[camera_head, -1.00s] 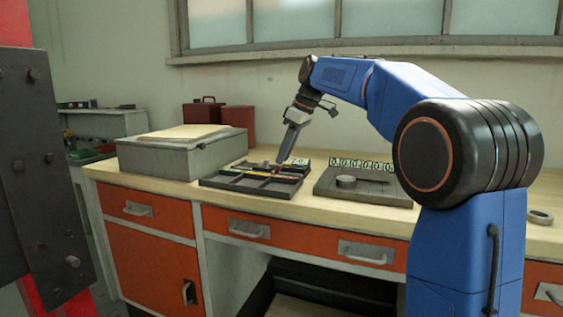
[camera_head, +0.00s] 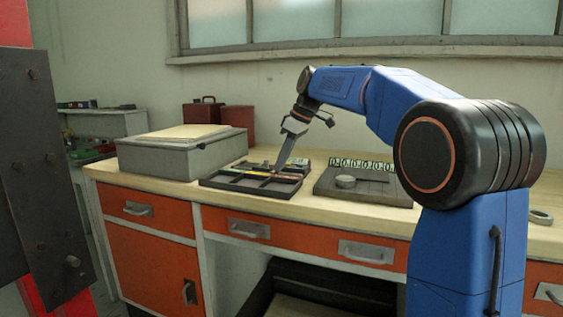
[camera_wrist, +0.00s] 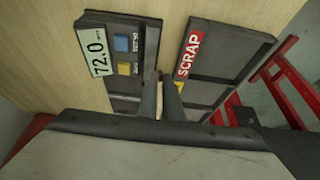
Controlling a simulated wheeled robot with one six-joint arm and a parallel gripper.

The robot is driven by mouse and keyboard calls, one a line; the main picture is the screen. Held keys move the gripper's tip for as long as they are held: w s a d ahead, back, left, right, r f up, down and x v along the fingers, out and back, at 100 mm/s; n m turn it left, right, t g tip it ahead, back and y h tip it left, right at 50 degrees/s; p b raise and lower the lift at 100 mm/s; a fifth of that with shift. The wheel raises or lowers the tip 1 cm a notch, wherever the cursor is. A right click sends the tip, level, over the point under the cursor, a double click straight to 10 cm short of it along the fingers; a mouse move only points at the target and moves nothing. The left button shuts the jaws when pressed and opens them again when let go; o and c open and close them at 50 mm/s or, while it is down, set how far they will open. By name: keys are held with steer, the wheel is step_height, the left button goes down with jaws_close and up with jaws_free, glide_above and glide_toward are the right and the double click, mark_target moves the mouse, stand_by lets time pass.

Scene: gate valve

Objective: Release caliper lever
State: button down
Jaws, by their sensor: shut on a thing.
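A dark caliper-like unit (camera_wrist: 124,66) shows in the wrist view, left of centre. It has a white display (camera_wrist: 91,54) reading 72.0, a blue button (camera_wrist: 121,43) and a yellow button (camera_wrist: 124,68). My gripper (camera_wrist: 161,80) reaches down beside its right edge, between it and the SCRAP bin. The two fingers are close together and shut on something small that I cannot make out. In the head view my gripper (camera_head: 275,171) points down at the back of the divided tray. No lever can be made out.
The dark divided tray (camera_head: 246,188) stands on the wooden bench. Its compartment with the red SCRAP label (camera_wrist: 188,55) is just right of my fingers in the wrist view. A grey box (camera_head: 178,158) stands to the left, a dark plate (camera_head: 375,194) with number tags to the right.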

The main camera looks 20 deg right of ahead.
steer(key=shift+s+d+f+t+y, duration=0.15)
steer(key=shift+d+t+y, duration=0.1)
steer(key=shift+t+y, duration=0.25)
steer(key=shift+s+d+f+t+y, duration=0.15)
steer(key=shift+d+t+y, duration=0.15)
steer(key=shift+y, duration=0.4)
steer(key=shift+a, duration=0.1)
steer(key=c, duration=1.9)
jaws_free()
